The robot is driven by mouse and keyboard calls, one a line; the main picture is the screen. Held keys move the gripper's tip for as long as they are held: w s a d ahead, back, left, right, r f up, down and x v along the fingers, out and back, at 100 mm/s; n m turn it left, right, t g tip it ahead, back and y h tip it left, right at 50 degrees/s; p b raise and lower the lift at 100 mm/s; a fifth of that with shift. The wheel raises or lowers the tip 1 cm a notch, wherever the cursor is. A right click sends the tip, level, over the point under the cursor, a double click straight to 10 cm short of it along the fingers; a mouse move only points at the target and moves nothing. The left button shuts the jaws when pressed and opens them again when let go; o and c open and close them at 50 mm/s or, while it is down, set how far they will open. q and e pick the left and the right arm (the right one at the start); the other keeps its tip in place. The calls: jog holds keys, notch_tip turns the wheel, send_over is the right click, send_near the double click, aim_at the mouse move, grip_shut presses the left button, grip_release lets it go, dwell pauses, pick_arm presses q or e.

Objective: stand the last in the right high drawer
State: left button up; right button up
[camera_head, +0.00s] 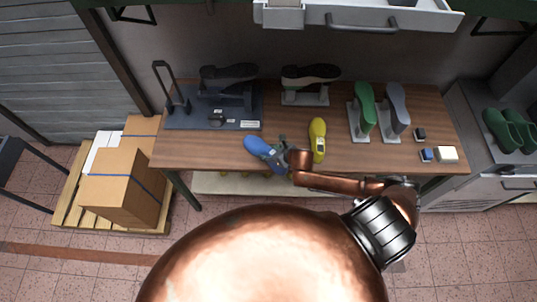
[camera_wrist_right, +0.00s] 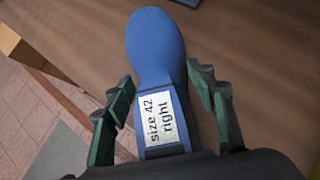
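The blue last (camera_head: 258,147) has a label reading "size 42 right", and it shows in the right wrist view (camera_wrist_right: 157,45) with its toe pointing up. My right gripper (camera_head: 282,157) is at its heel end, near the table's front edge. I cannot tell whether the last touches the table. A high drawer (camera_head: 400,18) with a dark handle stands open at the top. My left gripper is not in view.
A dark board (camera_head: 180,121) with a fixture lies at left. Green shoes (camera_head: 508,130) stand on the right cabinet. Boxes (camera_head: 120,185) sit on a pallet.

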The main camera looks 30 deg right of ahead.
grip_shut()
jog(key=shift+w+r, duration=0.1)
dwell(0.5)
